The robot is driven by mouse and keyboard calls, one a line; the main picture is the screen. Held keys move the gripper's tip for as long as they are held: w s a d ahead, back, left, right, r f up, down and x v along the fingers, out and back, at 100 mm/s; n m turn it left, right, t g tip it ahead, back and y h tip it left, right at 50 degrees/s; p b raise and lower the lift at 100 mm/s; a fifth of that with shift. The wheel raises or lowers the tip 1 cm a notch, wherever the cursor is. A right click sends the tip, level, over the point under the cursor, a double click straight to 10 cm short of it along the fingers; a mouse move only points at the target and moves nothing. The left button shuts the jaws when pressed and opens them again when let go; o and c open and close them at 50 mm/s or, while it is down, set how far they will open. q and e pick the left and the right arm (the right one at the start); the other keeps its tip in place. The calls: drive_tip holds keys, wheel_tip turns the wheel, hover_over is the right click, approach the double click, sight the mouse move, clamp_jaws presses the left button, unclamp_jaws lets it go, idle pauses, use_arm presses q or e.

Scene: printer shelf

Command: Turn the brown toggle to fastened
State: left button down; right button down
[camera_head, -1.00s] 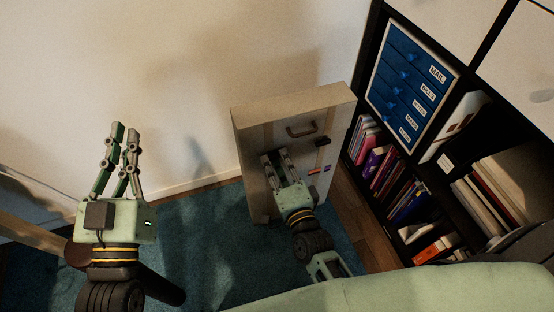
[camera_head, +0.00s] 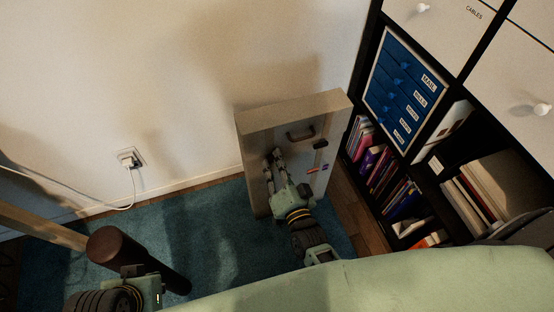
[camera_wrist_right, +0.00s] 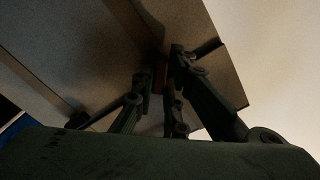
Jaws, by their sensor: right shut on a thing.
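A beige case (camera_head: 290,118) stands upright against the wall, with a dark handle (camera_head: 300,134) on its front face. My right gripper (camera_head: 273,157) is at the left part of this face. In the right wrist view my right gripper's fingers (camera_wrist_right: 160,82) are shut on a small brown piece, which looks like the brown toggle (camera_wrist_right: 160,74). The toggle is mostly hidden by the fingers and in shadow, so I cannot tell its angle. A black latch piece (camera_head: 320,144) is on the right of the face.
A dark shelf with books (camera_head: 377,168) and a blue drawer unit (camera_head: 397,98) stands close on the right. A wall socket with a white cable (camera_head: 129,160) is at the left.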

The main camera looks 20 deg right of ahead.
drive_tip(key=n+p, duration=0.1)
drive_tip(key=n, duration=0.2)
drive_tip(key=shift+a+r+n+p, duration=0.1)
drive_tip(key=shift+a+n+p, duration=0.05)
drive_tip(key=shift+n+p, duration=0.25)
drive_tip(key=shift+a+n+p, duration=0.1)
drive_tip(key=shift+n+p, duration=0.35)
drive_tip(key=shift+n, duration=0.75)
use_arm(q)
drive_tip(key=shift+w+d+p+x, duration=0.1)
drive_tip(key=shift+p+x, duration=0.05)
drive_tip(key=shift+x, duration=1.2)
drive_tip(key=shift+w+d+p+x, duration=0.1)
drive_tip(key=shift+p+x, duration=0.05)
drive_tip(key=shift+x, duration=1.2)
use_arm(e)
drive_tip(key=shift+a+n, duration=0.1)
drive_tip(key=shift+n, duration=1.1)
drive_tip(key=c, duration=1.8)
unclamp_jaws()
drive_tip(key=shift+o, duration=0.2)
use_arm(q)
drive_tip(key=shift+r, duration=0.1)
